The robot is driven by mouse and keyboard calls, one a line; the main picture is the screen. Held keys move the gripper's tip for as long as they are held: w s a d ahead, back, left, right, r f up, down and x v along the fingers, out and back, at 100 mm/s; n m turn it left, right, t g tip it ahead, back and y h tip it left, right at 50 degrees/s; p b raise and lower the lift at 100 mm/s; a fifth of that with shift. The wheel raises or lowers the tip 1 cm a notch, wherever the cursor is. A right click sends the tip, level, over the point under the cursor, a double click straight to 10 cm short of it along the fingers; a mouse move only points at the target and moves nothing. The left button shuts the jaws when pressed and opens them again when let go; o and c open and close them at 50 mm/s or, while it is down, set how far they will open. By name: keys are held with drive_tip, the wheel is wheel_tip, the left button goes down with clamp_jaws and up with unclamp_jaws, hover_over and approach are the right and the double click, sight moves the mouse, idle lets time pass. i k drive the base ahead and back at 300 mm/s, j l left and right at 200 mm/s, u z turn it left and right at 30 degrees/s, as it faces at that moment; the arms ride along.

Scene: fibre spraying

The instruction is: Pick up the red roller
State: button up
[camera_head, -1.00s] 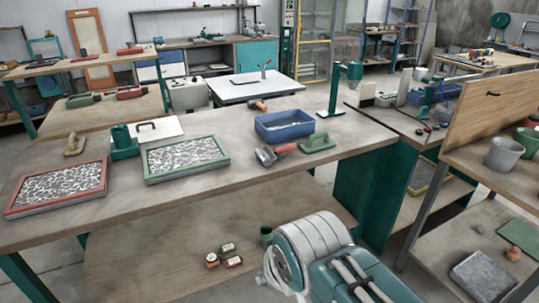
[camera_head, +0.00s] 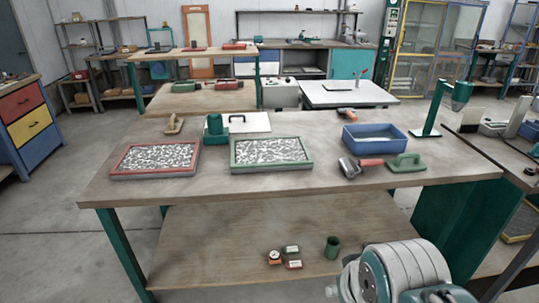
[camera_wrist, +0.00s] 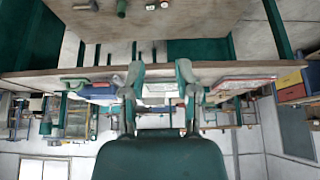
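A roller with a red handle (camera_head: 371,163) and a grey head lies near the front edge of the workbench (camera_head: 300,190), right of the green-framed tray and just left of a green-handled float (camera_head: 405,163). In the wrist view, which is upside down, the bench edge crosses the picture and small reddish and green items show at left, too small to tell clearly. My gripper (camera_wrist: 158,75) is open and empty, its two fingers apart, in front of the bench edge. The fingers are out of the head view, where only my arm shows at the bottom right.
On the bench are a red-framed tray (camera_head: 154,158), a green-framed tray (camera_head: 272,153), a blue bin (camera_head: 375,137) and a green stand (camera_head: 438,108). The lower shelf (camera_head: 220,240) holds small jars and a green cup (camera_head: 332,247). Floor is clear at left.

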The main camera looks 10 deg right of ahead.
sight(374, 163)
drive_tip(key=i+l, duration=1.6)
drive_tip(key=l, duration=0.15)
